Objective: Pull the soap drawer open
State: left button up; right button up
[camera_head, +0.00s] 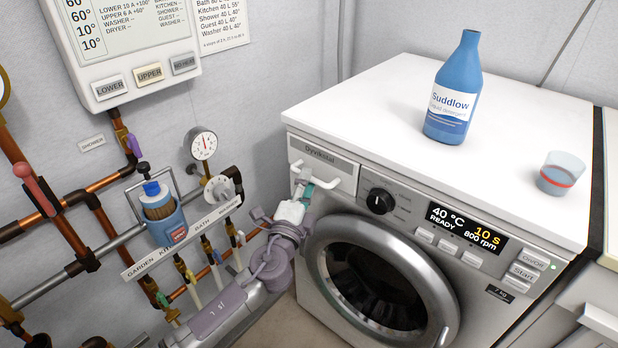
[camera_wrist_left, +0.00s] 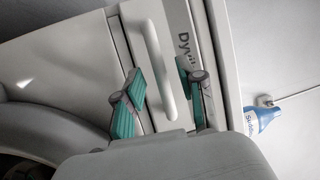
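The soap drawer (camera_head: 318,157) is at the upper left of the washing machine's front, and its front looks flush with the panel. It has a pale bar handle (camera_head: 328,178). My left gripper (camera_head: 305,192) is at the left end of this handle in the head view. In the left wrist view, its two teal-padded fingers stand apart, one on each side of the handle (camera_wrist_left: 160,65). The gripper is open, with a small gap showing beside the bar. Whether a finger touches the handle cannot be told. My right gripper is not in view.
A blue detergent bottle (camera_head: 455,90) and a cup (camera_head: 562,174) stand on the washing machine's white top (camera_head: 370,100). The round door (camera_head: 375,285) is below the drawer. Pipes and valves cover the wall at the left, with a gauge (camera_head: 203,145) near my left arm.

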pick_arm(q)
jog(key=shift+x, duration=1.1)
grip_shut()
